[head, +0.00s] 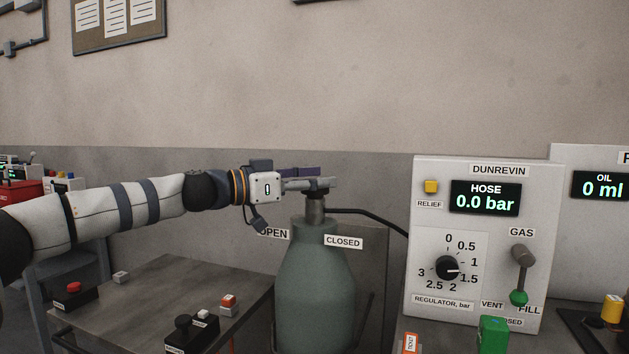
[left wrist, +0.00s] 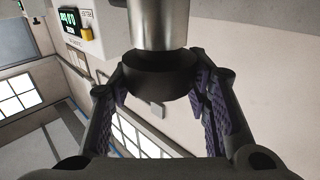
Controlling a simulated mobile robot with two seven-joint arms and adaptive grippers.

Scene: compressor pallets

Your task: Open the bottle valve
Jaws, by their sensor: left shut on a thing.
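A grey-green gas bottle (head: 315,285) stands upright at the centre of the head view, with a metal valve neck (head: 316,208) on top. My left gripper (head: 312,181) reaches in from the left at the top of the valve and is shut on its knob. In the left wrist view the dark round valve knob (left wrist: 157,76) sits between the two purple-padded fingers, at the end of the shiny metal neck (left wrist: 158,22). OPEN (head: 273,233) and CLOSED (head: 343,242) labels flank the bottle's shoulder. The knob's turn position cannot be told. My right gripper is not in view.
A grey panel (head: 425,175) right of the bottle reads HOSE 0.0 bar and carries a regulator dial (head: 447,268) and a gas lever (head: 520,272). A black hose (head: 365,213) runs from the valve towards it. A low table (head: 165,285) with buttons stands at left.

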